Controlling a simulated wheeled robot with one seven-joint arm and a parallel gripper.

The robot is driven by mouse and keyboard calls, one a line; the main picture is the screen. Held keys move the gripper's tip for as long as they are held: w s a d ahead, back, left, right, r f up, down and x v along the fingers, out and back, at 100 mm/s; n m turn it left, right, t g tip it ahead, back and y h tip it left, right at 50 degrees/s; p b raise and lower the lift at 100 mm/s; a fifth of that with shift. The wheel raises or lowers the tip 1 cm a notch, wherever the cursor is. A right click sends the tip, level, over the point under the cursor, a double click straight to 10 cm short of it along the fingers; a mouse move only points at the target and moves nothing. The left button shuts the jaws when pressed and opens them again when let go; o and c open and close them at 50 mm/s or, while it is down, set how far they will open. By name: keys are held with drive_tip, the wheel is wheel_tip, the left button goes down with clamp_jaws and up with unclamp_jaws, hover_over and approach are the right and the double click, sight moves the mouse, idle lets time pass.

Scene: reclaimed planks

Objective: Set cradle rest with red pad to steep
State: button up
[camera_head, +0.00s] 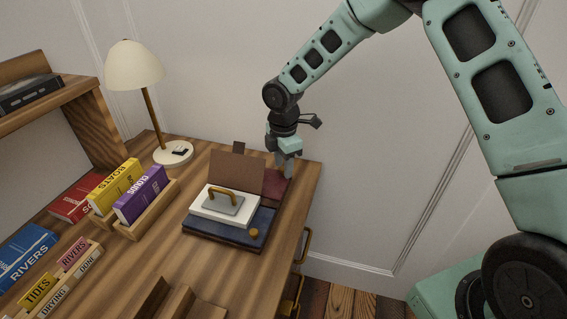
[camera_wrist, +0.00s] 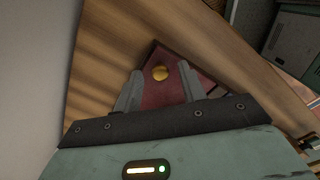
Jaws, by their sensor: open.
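The red pad (camera_head: 277,187) is at the far right corner of the desk, partly hidden by an upright brown panel and my gripper. In the wrist view the red pad (camera_wrist: 158,96) has a round gold knob (camera_wrist: 160,73) near its far corner. My gripper (camera_head: 286,172) is over the red pad, pointing down. In the wrist view my gripper (camera_wrist: 160,72) is open, its fingers to either side of the knob; how far above it they are I cannot tell. The brown panel (camera_head: 237,171) stands tilted up; which rest it belongs to is unclear.
A blue rest (camera_head: 245,229) with an orange knob (camera_head: 254,232) bears a white block with a handle (camera_head: 224,201), just in front of the panel. A lamp (camera_head: 148,90), book racks (camera_head: 150,212) and a shelf fill the left. The desk's right edge is close.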

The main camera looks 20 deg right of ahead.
clamp_jaws()
drive_tip(key=t+b, duration=0.1)
drive_tip(key=s+a+r+h+b, duration=0.1)
drive_tip(key=b, duration=0.1)
drive_tip(key=t+b, duration=0.1)
drive_tip(key=b, duration=0.1)
drive_tip(key=shift+s+a+r+t+h, duration=0.2)
drive_tip(key=shift+r+t+h, duration=0.1)
drive_tip(key=shift+h, duration=0.1)
drive_tip(key=t+b, duration=0.1)
drive_tip(key=b, duration=0.2)
drive_tip(key=s+a+r+t+h+b, duration=0.1)
drive_tip(key=b, duration=0.2)
drive_tip(key=shift+s+r, duration=0.2)
drive_tip(key=shift+s, duration=0.05)
drive_tip(key=b, duration=0.1)
drive_tip(key=s+r+t+h+b, duration=0.1)
drive_tip(key=b, duration=0.1)
drive_tip(key=shift+a+r+h, duration=0.15)
drive_tip(key=shift+a+h, duration=0.1)
drive_tip(key=shift+h, duration=0.05)
drive_tip(key=shift+r, duration=0.1)
unclamp_jaws()
drive_tip(key=shift+s, duration=0.1)
